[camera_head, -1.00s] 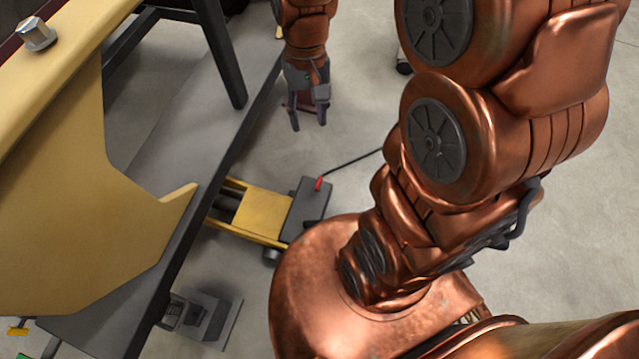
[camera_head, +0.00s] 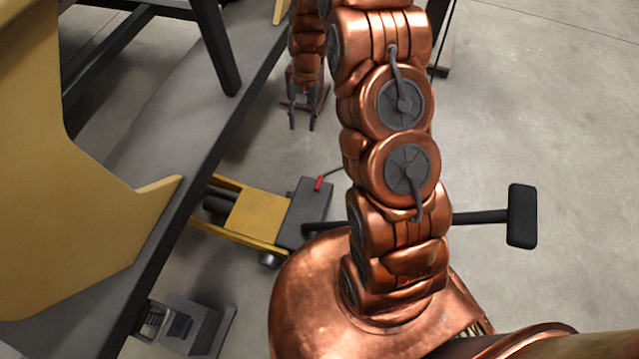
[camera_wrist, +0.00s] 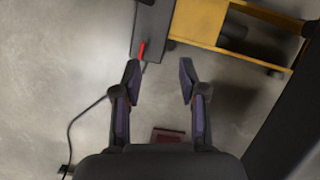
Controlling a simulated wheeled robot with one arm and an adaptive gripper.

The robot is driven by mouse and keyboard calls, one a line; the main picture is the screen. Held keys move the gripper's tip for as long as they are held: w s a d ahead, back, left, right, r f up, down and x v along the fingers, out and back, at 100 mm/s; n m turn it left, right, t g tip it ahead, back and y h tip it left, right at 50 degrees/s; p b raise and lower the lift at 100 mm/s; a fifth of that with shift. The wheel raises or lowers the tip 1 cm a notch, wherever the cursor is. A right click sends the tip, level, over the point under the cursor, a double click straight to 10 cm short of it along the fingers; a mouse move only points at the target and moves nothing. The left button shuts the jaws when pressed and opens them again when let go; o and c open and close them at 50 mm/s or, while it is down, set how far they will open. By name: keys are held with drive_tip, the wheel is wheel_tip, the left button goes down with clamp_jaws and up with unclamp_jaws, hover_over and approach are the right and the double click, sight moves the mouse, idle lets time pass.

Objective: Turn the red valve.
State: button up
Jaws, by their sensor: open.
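A small red piece (camera_head: 318,183), which looks like the red valve, stands on the dark grey end of a yellow floor jack (camera_head: 258,216). It also shows in the wrist view (camera_wrist: 142,50), just beyond the left fingertip in the picture. My gripper (camera_head: 302,124) is open and empty, with its fingers pointing down. In the head view it hangs above and left of the red piece. In the wrist view the open fingers (camera_wrist: 160,72) have bare floor between their tips. I cannot tell the height gap to the red piece.
A black T-ended bar (camera_head: 522,216) reaches out right of the jack, behind my arm. A grey bench-like surface (camera_head: 160,140) with a yellow plate (camera_head: 70,200) fills the left. A dark red block (camera_wrist: 167,135) lies on the floor. Open floor is at right.

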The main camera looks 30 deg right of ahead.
drive_tip(key=w+d+f+m+b, duration=0.1)
drive_tip(key=d+f+b, duration=0.1)
drive_tip(key=f, duration=0.5)
drive_tip(key=w+d+f+b, duration=0.1)
drive_tip(key=f+b, duration=0.1)
drive_tip(key=f, duration=0.5)
drive_tip(key=m+b, duration=0.2)
drive_tip(key=b, duration=0.1)
approach(319, 181)
wheel_tip(319, 181, down, 2)
drive_tip(key=shift+y, duration=0.3)
drive_tip(key=shift+s+b+x, duration=0.1)
drive_tip(key=shift+b+x, duration=0.25)
drive_tip(key=shift+x, duration=1.6)
drive_tip(key=shift+s+b+x, duration=0.15)
drive_tip(key=shift+b+x, duration=0.2)
drive_tip(key=shift+x, duration=1.55)
drive_tip(key=shift+r, duration=0.1)
drive_tip(key=shift+c, duration=0.4)
clamp_jaws()
